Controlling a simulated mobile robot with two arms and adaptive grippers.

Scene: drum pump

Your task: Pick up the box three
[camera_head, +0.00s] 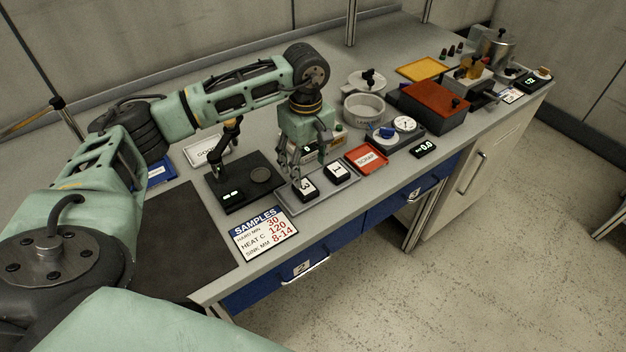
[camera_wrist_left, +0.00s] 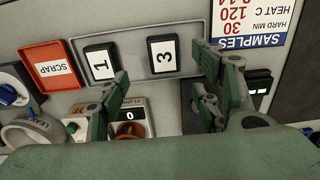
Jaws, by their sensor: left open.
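Box three (camera_head: 306,188) is a small black box with a white label reading 3, lying on a grey tray (camera_head: 318,199) near the bench's front edge. Box one (camera_head: 338,172) lies to its right on the same tray. My left gripper (camera_head: 293,168) is open and empty, pointing down just above and behind box three. In the left wrist view, box three (camera_wrist_left: 163,56) shows between the two spread green fingers (camera_wrist_left: 161,66), and box one (camera_wrist_left: 101,64) is to its left. The fingers appear apart from the box. My right gripper is in neither view.
A red SCRAP tray (camera_head: 366,158) is right of the boxes. A SAMPLES card (camera_head: 263,233) lies in front. A dial unit (camera_head: 404,124) and a red-topped box (camera_head: 434,103) stand farther right.

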